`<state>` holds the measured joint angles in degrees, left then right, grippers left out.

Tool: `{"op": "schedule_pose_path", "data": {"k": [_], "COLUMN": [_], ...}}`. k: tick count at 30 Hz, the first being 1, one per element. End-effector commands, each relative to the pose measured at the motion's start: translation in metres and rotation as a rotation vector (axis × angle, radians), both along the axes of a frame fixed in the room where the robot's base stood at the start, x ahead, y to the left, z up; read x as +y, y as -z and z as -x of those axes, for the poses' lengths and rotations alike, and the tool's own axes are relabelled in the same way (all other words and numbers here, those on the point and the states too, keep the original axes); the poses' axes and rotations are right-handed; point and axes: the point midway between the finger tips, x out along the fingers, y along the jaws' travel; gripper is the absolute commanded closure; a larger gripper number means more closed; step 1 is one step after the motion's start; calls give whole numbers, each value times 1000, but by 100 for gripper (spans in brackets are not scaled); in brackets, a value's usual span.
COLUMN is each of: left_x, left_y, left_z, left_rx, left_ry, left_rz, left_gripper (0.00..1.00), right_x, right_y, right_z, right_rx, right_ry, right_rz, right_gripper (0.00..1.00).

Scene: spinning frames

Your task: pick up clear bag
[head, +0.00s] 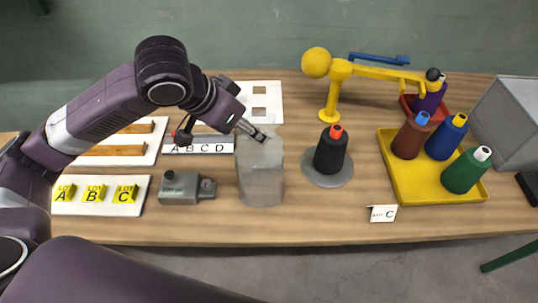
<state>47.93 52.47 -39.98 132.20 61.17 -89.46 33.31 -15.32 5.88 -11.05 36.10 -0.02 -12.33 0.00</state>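The clear bag (260,178) is a greyish, see-through upright shape near the middle of the wooden table in the head view. My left gripper (262,138) reaches in from the left, with its fingertips at the top of the bag. The fingers look close together, but the view is too small to tell whether they are shut or pinch the bag. My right gripper is not in view.
A grey device (182,187) stands close left of the bag. A black spool (331,152) on a grey disc is to the right. A yellow tray (407,188) with several spools, a yellow stand (330,98) and a grey box (510,115) fill the right side.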

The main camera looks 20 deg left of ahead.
Motion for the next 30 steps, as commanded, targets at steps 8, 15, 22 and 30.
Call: {"op": "schedule_pose_path", "data": {"k": [8, 15, 22, 30], "left_x": [-8, -14, -14, -14], "left_y": [30, 54, 55, 55], "left_z": [-17, -30, -31, -31], "left_rx": [4, 0, -2, -2], "left_ry": [0, 2, 3, 3], "left_rz": [1, 0, -1, 0], "left_gripper": [61, 61, 61, 91], "right_x": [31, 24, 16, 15], "right_y": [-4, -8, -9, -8], "right_z": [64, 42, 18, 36], "right_rx": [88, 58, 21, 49], "right_ry": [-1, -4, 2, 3], "right_rz": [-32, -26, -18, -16], "right_gripper": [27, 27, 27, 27]}}
